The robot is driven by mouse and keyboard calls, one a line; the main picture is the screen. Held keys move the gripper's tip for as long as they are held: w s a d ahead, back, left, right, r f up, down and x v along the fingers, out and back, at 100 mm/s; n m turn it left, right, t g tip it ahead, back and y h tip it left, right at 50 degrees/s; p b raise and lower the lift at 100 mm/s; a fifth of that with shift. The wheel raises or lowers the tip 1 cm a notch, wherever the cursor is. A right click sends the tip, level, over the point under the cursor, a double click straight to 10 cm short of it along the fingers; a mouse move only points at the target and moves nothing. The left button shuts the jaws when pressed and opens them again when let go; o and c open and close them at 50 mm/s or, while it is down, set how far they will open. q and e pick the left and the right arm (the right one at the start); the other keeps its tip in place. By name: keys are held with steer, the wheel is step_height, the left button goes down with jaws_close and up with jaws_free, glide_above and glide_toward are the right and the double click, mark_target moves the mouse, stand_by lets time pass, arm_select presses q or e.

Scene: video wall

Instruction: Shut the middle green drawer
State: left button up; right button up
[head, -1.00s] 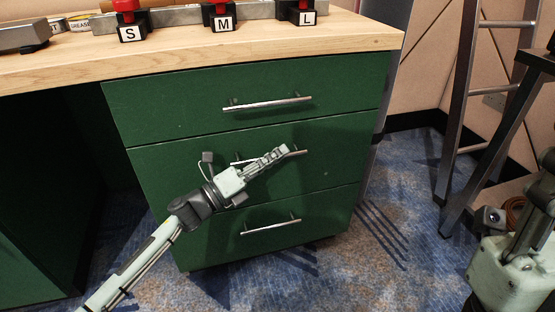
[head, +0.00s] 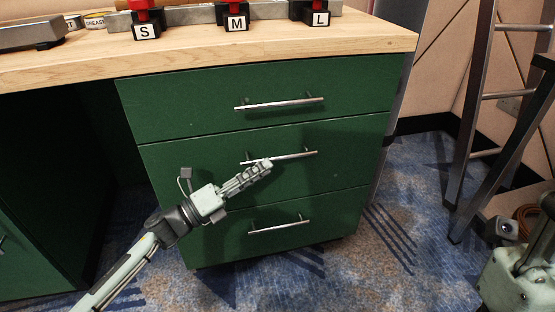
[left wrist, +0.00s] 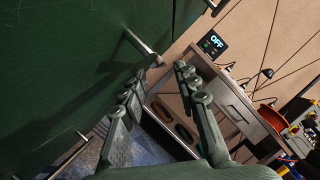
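The middle green drawer (head: 335,165) is the second of three stacked drawers under the wooden worktop. Its front looks about level with the fronts above and below. Its bar handle (head: 295,154) is silver. My left gripper (head: 265,167) is in front of this drawer, its fingertips just below the handle's left part; I cannot tell whether they touch. In the left wrist view my left gripper (left wrist: 158,85) has its fingers apart with nothing between them, and a handle (left wrist: 140,44) sticks out from a green front beyond them. Part of my right arm shows at the lower right; its fingers are not clear.
The top drawer (head: 210,106) and bottom drawer (head: 325,215) look shut. The worktop (head: 260,48) overhangs them and carries blocks marked S, M and L. A metal ladder (head: 478,120) stands at the right. Carpet (head: 395,215) lies clear beside the cabinet.

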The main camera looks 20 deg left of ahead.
arm_select(q)
steer(key=shift+v, duration=2.3)
